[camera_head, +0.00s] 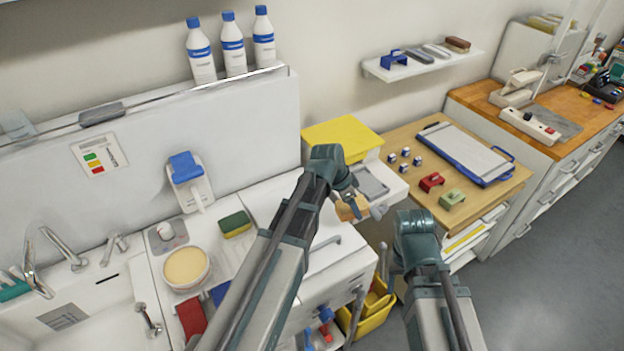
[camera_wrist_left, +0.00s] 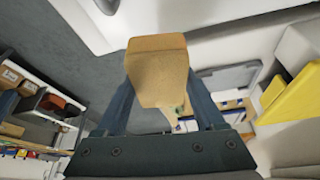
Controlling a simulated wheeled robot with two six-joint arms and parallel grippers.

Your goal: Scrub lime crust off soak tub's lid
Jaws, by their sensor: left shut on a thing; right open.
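My left gripper (camera_head: 350,205) is shut on a tan block-shaped tool (camera_head: 347,211), held in the air above the front of the white counter. In the left wrist view the tan tool (camera_wrist_left: 159,70) sits between both fingers; its underside is mostly hidden. My right gripper (camera_head: 385,260) is open and empty, low beside the counter's right end and partly hidden by its wrist. A yellow flat-topped box (camera_head: 343,134) and a grey shallow tray (camera_head: 371,183) stand behind the left gripper. I cannot tell which thing is the soak tub's lid, and no lime crust is discernible.
A green-yellow sponge (camera_head: 235,223) and a round cream-filled bowl (camera_head: 186,267) lie left of my left arm. A yellow bin (camera_head: 372,311) stands below between my arms.

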